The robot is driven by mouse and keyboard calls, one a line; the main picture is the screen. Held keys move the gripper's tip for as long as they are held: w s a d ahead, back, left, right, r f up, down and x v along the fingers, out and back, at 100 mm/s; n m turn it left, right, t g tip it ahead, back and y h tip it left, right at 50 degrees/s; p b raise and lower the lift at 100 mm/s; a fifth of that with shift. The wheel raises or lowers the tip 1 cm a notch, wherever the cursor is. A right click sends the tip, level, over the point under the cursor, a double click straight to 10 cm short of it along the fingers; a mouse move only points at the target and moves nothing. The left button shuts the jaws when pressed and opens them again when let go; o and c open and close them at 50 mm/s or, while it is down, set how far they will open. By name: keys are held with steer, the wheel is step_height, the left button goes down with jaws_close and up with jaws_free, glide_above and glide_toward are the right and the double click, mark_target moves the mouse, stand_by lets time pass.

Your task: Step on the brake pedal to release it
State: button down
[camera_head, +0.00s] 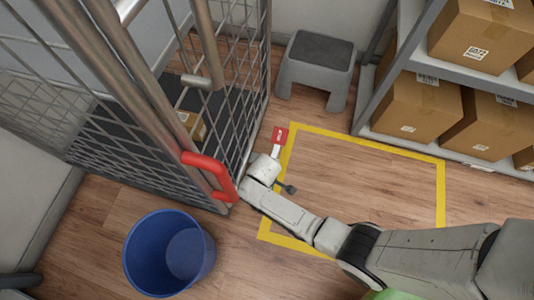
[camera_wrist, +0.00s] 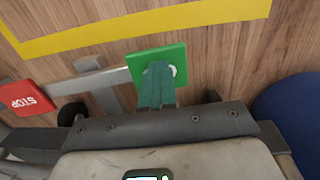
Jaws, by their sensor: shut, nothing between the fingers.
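The brake pedal has two ends. The red end, lettered STOP (camera_wrist: 28,98), lies at the left in the wrist view. It also shows as a red plate (camera_head: 280,135) beside the cage's lower corner in the head view. The green end (camera_wrist: 178,52) is in the middle of the wrist view, joined to the red end by a grey bar (camera_wrist: 88,82). My gripper (camera_wrist: 158,68) is shut and empty, its fingertips over the green plate. I cannot tell whether they touch it. In the head view my arm hides the green end and the fingertips.
A wire roll cage (camera_head: 225,110) with a red handle (camera_head: 210,172) stands at the left, holding a box (camera_head: 192,125). A blue bin (camera_head: 168,252) stands nearby. A grey step stool (camera_head: 316,65) and a shelf of cartons (camera_head: 415,105) stand behind the yellow floor frame (camera_head: 365,143).

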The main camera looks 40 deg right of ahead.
step_height(320, 180, up, 7)
steer(key=p, duration=0.5)
steer(key=shift+s+a+r, duration=0.2)
steer(key=shift+a, duration=0.1)
steer(key=s+d+r+m, duration=0.45)
steer(key=s+r, duration=0.25)
steer(key=r, duration=0.4)
steer(key=s+d+r+m, duration=0.3)
steer(key=s+d+r, duration=0.2)
steer(key=s+r, duration=0.45)
step_height(320, 180, up, 33)
steer(key=w+p, duration=0.1)
steer(key=p, duration=3)
steer(key=shift+w+f+y, duration=0.15)
steer(key=shift+w+y, duration=0.15)
steer(key=shift+w, duration=0.05)
steer(key=shift+a, duration=0.1)
